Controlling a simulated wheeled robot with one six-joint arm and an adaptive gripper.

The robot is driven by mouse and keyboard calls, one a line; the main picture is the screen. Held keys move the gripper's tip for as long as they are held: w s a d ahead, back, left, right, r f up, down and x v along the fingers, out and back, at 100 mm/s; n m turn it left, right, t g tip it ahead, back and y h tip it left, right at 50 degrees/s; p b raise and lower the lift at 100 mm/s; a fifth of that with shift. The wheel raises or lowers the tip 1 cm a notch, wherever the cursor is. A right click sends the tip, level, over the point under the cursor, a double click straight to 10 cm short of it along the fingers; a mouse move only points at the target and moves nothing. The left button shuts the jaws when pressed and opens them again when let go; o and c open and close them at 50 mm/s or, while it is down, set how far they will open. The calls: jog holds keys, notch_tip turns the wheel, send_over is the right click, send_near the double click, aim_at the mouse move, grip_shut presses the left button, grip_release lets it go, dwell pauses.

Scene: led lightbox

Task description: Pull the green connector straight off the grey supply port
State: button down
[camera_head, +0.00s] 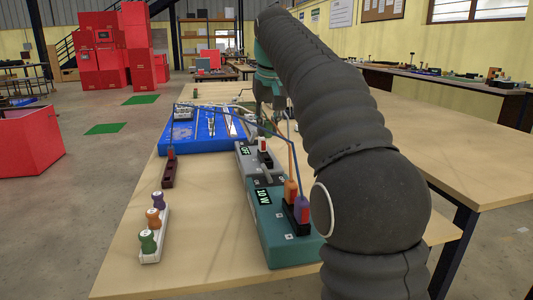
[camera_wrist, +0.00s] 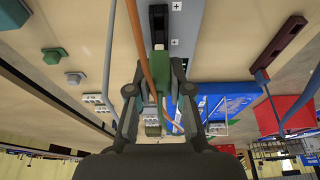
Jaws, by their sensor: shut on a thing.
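The green connector (camera_wrist: 153,78) sits between the fingers of my gripper (camera_wrist: 153,88) in the wrist view, and the gripper is shut on it. The grey supply (camera_wrist: 187,28) with its black port strip (camera_wrist: 158,22) lies just beyond the connector. I cannot tell whether the connector is still seated in the port. In the head view my gripper (camera_head: 268,112) is over the far end of the grey supply box (camera_head: 247,165), which carries an OFF label. The connector cannot be made out in that view.
A teal box (camera_head: 270,232) marked 10 W stands nearer, with orange and red-purple plugs. A blue board (camera_head: 205,138) lies behind left. A white rack (camera_head: 155,235) holds several coloured plugs. An orange cable (camera_wrist: 145,55) crosses close to my fingers.

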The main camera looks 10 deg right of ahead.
jog(key=shift+r, duration=1)
